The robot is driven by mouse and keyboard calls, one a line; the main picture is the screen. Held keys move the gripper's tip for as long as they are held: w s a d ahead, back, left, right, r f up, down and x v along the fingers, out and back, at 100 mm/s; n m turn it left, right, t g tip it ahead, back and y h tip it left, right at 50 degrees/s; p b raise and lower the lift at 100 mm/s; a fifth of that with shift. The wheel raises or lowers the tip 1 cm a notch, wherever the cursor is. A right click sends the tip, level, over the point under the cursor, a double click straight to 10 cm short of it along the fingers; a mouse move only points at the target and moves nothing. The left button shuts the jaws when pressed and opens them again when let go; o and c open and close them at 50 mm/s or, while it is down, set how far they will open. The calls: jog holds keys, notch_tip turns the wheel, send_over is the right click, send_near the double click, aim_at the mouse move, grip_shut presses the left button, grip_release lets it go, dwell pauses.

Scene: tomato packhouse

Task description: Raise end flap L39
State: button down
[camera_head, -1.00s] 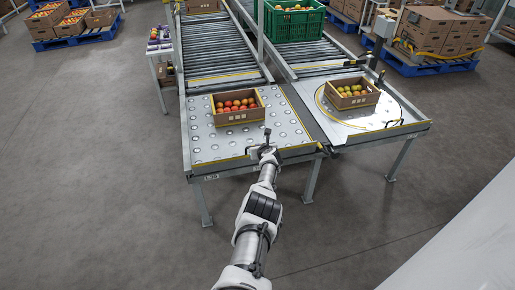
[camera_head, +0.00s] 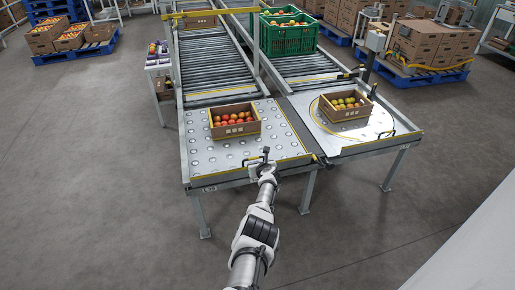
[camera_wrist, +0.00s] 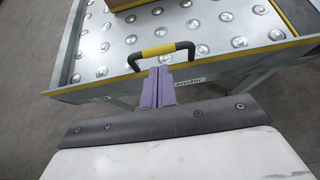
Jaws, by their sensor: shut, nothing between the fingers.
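The end flap (camera_head: 235,174) is a low yellow-edged strip along the front of the left ball table; its yellow edge (camera_wrist: 222,57) crosses the wrist view. A handle with a yellow grip and black ends (camera_wrist: 163,50) stands at this edge. My gripper (camera_wrist: 160,72) has its purple fingers together, empty, close in front of and below the yellow grip. I cannot tell whether they touch it. In the head view my gripper (camera_head: 264,165) is at the table's front edge. A small label on the front is too small to read for certain. The flap's exact angle is unclear.
A box of red tomatoes (camera_head: 235,129) sits on the ball table (camera_head: 205,158), back from the flap. A box of greenish-yellow tomatoes (camera_head: 346,113) stands on the right-hand table. Roller conveyors (camera_head: 220,70) and a green crate (camera_head: 289,40) lie behind. The floor in front is clear.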

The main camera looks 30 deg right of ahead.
notch_tip(320, 180, up, 8)
jog(key=w, duration=0.1)
jog(key=shift+w+d+r+p, duration=0.15)
jog(key=shift+d+p, duration=0.1)
jog(key=shift+p, duration=0.2)
